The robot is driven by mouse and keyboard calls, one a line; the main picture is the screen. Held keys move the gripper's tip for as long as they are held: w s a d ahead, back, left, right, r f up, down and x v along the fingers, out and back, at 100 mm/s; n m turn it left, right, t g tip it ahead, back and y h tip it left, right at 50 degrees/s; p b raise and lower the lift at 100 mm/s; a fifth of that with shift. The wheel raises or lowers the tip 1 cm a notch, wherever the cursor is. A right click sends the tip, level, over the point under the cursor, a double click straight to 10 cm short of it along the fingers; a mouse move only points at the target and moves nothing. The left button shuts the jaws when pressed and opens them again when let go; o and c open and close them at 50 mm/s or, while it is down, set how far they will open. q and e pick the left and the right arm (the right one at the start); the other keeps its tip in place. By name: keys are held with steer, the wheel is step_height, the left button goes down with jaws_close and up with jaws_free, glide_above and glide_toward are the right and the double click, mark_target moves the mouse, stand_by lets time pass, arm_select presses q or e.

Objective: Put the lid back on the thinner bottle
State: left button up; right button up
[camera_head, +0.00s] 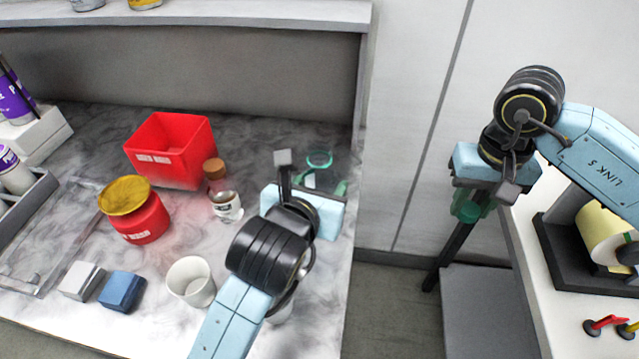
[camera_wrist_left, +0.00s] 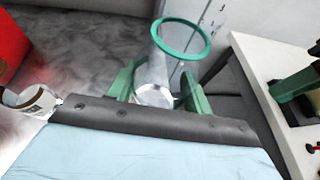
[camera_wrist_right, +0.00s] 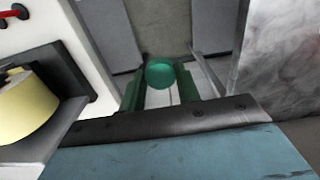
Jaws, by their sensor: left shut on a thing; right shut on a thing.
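The thinner bottle (camera_wrist_left: 153,72) is clear with an open mouth ringed in green (camera_wrist_left: 182,38). Its green ring (camera_head: 320,157) also shows in the head view, over the table's right end. My left gripper (camera_head: 318,184) is shut around the bottle, and its wrist hides most of it in the head view. The lid (camera_wrist_right: 160,74) is a round green cap. My right gripper (camera_head: 474,206) is shut on it, and the lid (camera_head: 467,212) shows below the wrist, to the right of the bottle and apart from it. I cannot tell whether the bottle touches the table.
The marble table (camera_head: 75,325) bears a red bin (camera_head: 170,150), a red jar (camera_head: 147,220), a corked bottle (camera_head: 215,178), a small white-and-dark cup (camera_head: 227,206) and a white cup (camera_head: 190,281). A gap separates it from the white bench (camera_head: 550,325) with a yellow roll (camera_head: 603,235).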

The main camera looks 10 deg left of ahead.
steer(key=w+a+r+m, duration=0.1)
steer(key=a+r, duration=0.3)
steer(key=a, duration=0.2)
steer(key=w+a+r+m, duration=0.1)
steer(key=w+a+r, duration=0.1)
steer(key=a+r, duration=0.4)
step_height(320, 180, up, 8)
steer(key=m, duration=0.2)
glide_above(320, 185)
steer(key=w, duration=0.2)
steer(key=shift+w+a, duration=0.15)
steer(key=shift+a, duration=0.15)
steer(key=shift+f, duration=2)
steer(key=shift+f, duration=0.9)
steer(key=shift+f, duration=0.5)
